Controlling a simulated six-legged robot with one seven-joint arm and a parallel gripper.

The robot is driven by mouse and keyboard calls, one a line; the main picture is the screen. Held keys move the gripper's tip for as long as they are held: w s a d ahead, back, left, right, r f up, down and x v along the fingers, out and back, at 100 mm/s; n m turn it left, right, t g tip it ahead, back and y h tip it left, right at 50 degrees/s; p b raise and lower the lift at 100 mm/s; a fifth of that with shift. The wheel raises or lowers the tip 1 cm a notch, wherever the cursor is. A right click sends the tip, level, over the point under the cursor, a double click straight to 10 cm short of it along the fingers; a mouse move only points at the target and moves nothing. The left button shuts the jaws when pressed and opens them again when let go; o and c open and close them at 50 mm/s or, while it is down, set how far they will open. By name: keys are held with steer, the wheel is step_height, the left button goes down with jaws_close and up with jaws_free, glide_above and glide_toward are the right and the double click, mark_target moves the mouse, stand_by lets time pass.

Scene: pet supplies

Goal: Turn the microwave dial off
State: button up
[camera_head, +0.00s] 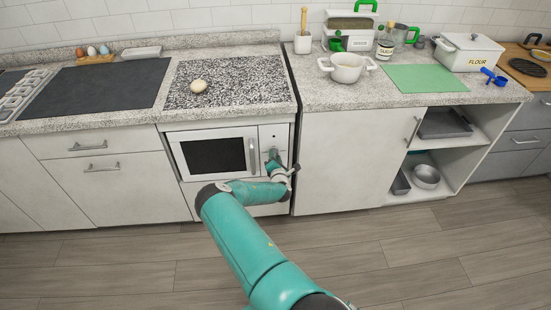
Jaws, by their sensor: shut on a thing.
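The white microwave (212,155), with a dark window and a vertical grey handle (252,156), is built in below the counter. Its control panel (273,137) is on the right side of its front. My gripper (272,157) is at this panel, at the end of my teal arm reaching forward from the bottom of the view. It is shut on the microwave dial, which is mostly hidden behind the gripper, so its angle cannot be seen. The microwave door looks closed.
The handle stands just left of my gripper. A speckled board (230,85) with a round pale object (198,86) lies on the counter above. A white cabinet door (345,160) is to the right, then open shelves (460,150). The wooden floor (420,260) is clear.

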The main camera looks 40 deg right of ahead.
steer(key=shift+n, duration=0.5)
steer(key=o, duration=1)
steer(key=v, duration=1.3)
steer(key=shift+s+a, duration=0.25)
steer(key=shift+s, duration=0.05)
steer(key=shift+r, duration=0.1)
